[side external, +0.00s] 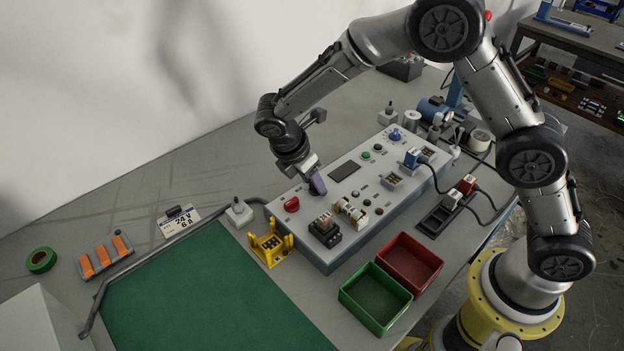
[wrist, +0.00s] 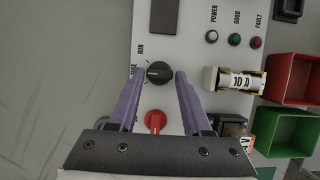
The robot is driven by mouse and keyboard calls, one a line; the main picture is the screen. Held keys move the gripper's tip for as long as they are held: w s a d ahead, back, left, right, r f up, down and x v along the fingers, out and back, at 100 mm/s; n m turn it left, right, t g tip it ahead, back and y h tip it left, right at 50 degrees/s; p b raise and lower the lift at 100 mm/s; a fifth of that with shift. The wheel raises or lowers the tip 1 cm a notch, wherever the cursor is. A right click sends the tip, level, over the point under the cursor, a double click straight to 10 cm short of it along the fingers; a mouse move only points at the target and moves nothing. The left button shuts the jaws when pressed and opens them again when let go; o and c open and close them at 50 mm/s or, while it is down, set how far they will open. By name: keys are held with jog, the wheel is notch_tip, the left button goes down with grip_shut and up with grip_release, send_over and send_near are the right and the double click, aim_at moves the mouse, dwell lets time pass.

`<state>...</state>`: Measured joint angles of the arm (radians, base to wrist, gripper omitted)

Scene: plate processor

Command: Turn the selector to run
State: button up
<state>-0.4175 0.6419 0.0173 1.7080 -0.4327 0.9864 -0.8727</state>
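The black selector knob (wrist: 159,72) sits on the light panel, with a RUN label (wrist: 141,48) to its upper left and a partly covered label to its left. A faint light mark shows on the knob's left side. My gripper (wrist: 159,76) is open, its two purple fingers on either side of the knob with gaps visible; contact cannot be told. In the side external view, my gripper (side external: 319,186) is low over the panel box (side external: 310,249) and hides the knob.
A red knob (wrist: 155,121) lies between my fingers nearer the palm; it also shows in the side external view (side external: 292,204). A fuse holder (wrist: 234,80) labelled 10 A is to the right. Red (side external: 410,263) and green (side external: 375,299) bins stand beside the panel box.

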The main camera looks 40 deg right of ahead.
grip_shut()
jog(key=shift+m, duration=0.4)
jog(key=m, duration=0.1)
jog(key=m+g, duration=0.1)
jog(key=shift+w+m, duration=0.2)
jog(key=shift+m, duration=0.1)
jog(key=shift+w+m+g+y, duration=0.1)
jog(key=shift+m+g+y, duration=0.25)
jog(key=shift+m, duration=0.75)
jog(key=shift+w+m+g+y, duration=0.15)
jog(key=shift+m+g, duration=0.4)
jog(key=shift+m, duration=0.55)
jog(key=shift+o, duration=2.3)
grip_release()
jog(key=shift+d, duration=0.1)
